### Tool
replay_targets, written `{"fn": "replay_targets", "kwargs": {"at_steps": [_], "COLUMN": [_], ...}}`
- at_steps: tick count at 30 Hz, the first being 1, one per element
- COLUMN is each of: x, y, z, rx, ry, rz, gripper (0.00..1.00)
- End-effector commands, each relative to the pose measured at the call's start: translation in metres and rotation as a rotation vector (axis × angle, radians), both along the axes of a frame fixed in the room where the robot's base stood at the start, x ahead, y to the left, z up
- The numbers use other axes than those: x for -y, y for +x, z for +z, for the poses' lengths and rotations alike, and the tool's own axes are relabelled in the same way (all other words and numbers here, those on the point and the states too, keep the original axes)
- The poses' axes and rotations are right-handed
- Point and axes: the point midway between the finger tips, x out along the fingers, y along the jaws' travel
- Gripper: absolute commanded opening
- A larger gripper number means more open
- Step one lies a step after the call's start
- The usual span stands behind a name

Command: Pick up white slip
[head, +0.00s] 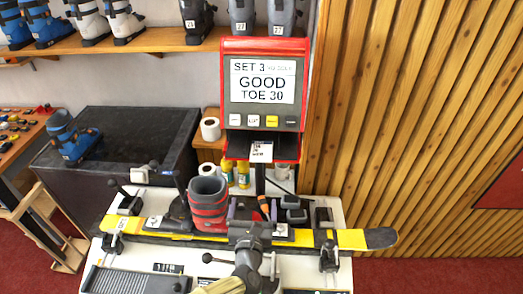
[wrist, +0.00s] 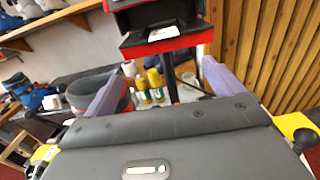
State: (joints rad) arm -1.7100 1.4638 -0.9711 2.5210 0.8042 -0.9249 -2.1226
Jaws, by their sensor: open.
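The white slip (head: 261,152) with dark print sticks out at the front of the red-framed display unit's lower tray. In the wrist view the slip (wrist: 162,33) lies pale on the tray, ahead of my gripper and above it in the picture. My gripper (head: 252,210) is below the slip in the head view, beside the grey-and-red boot. In the wrist view my gripper (wrist: 162,88) has its two purple fingers spread wide with nothing held between them. The slip is apart from both fingers.
The display unit (head: 262,85) reads "GOOD TOE 30". A grey-and-red boot (head: 208,205) stands on the yellow-and-black ski (head: 350,240) across the bench. Yellow bottles (wrist: 155,85) and a white roll (head: 210,129) stand behind. A slatted wood wall (head: 400,120) is at right.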

Motion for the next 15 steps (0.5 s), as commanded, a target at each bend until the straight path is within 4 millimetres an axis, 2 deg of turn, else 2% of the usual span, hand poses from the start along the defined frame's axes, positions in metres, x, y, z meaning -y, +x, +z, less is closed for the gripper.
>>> {"fn": "replay_targets", "kwargs": {"at_steps": [15], "x": [-0.0050], "y": [0.0065], "z": [-0.0058], "rx": [-0.003], "ry": [0.007], "rz": [0.001], "gripper": [0.93]}}
